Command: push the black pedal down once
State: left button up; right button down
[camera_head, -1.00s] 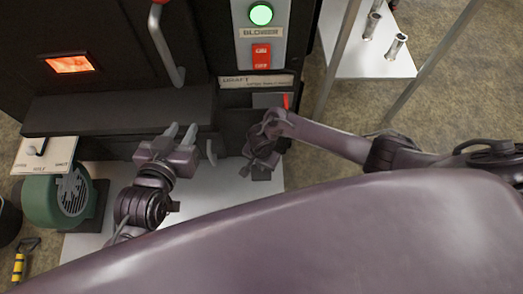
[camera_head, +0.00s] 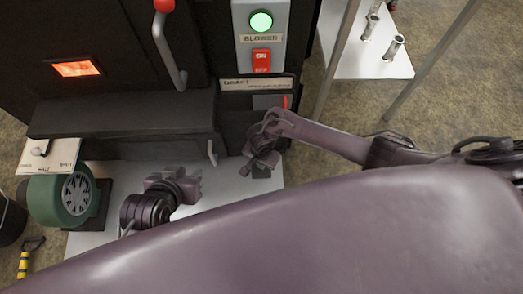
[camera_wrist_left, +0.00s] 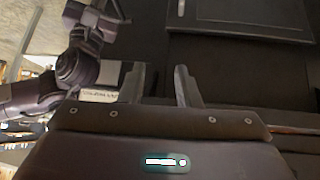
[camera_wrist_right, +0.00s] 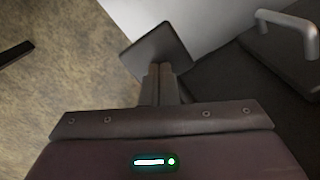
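The black pedal (camera_wrist_right: 157,48) is a dark, flat plate in the right wrist view, over the pale floor plate. My right gripper (camera_wrist_right: 160,72) has its two fingers together, with their tips overlapping the pedal's near edge in that view; I cannot tell whether they touch it. In the head view, my right gripper (camera_head: 250,168) is low by the front of the black machine, and the pedal is mostly hidden around it. My left gripper (camera_head: 198,184) is left of it, above the pale floor plate. In the left wrist view, its fingers (camera_wrist_left: 161,85) are apart and empty.
The black machine has a ledge (camera_head: 120,112), a handle (camera_head: 168,52) and a blower panel (camera_head: 262,35) with a lit green lamp. A green blower (camera_head: 62,198) stands at left. A white table (camera_head: 372,55) with metal legs is at the right.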

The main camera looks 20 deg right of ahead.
jog(key=shift+s+r+p, duration=0.15)
jog(key=shift+r+p, duration=0.35)
jog(key=shift+p, duration=0.15)
jog(key=shift+r+p, duration=0.45)
jog(key=shift+p, duration=0.05)
jog(key=shift+s+r+p, duration=0.15)
jog(key=shift+r+p, duration=0.55)
jog(key=shift+p, duration=0.2)
pick_arm(q)
jog(key=s+a+f+g+y, duration=0.1)
jog(key=s+a+g+y, duration=0.1)
jog(key=s+a+g, duration=0.2)
jog(key=shift+s+a+f+n+g+y, duration=0.3)
jog(key=shift+s+a+f+n, duration=0.1)
jog(key=shift+s+a, duration=0.45)
pick_arm(e)
jog(key=shift+a, duration=0.1)
